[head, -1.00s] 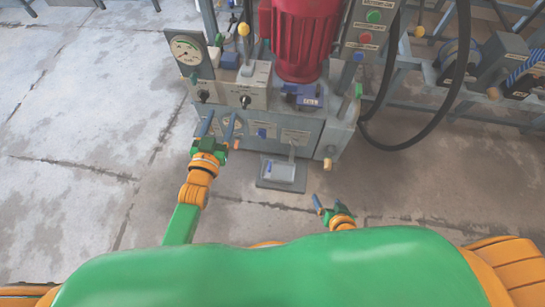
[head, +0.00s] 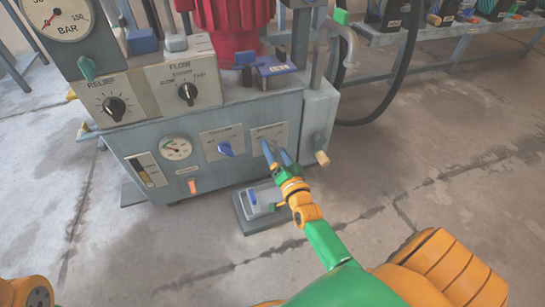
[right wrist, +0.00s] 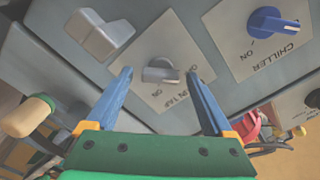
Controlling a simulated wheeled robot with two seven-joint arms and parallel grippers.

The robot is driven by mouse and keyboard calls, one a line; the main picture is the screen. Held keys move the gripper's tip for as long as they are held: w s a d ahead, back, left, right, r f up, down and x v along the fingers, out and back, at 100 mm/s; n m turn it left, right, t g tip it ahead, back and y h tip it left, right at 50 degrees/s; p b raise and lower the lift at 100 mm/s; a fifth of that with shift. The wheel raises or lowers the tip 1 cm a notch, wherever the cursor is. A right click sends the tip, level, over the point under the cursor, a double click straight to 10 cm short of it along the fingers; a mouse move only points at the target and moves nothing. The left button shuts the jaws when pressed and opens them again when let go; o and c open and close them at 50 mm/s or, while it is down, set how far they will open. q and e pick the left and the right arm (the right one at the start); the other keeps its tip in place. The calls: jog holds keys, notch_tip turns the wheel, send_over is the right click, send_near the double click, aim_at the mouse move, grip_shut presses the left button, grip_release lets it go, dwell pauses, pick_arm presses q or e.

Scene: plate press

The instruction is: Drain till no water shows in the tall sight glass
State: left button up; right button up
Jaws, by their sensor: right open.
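My right gripper (head: 275,152) is open and empty in front of the drain tap plate on the tank's front. In the right wrist view, the grey tap knob (right wrist: 160,72) stands between and beyond the open fingers (right wrist: 162,98), apart from them. Its label is partly hidden by a finger. A tall, narrow sight glass (head: 146,170) sits at the left of the tank front. It shows an amber-brown band, but I cannot make out a water layer. My left gripper is out of view.
The blue chiller knob (head: 225,149) is left of the tap, beside a round gauge (head: 177,148). A wooden-ended handle (head: 321,158) sticks out at the right. A low grey tray (head: 240,215) stands on the floor below.

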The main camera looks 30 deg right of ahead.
jog(key=shift+w+d, duration=0.1)
jog(key=shift+w, duration=0.25)
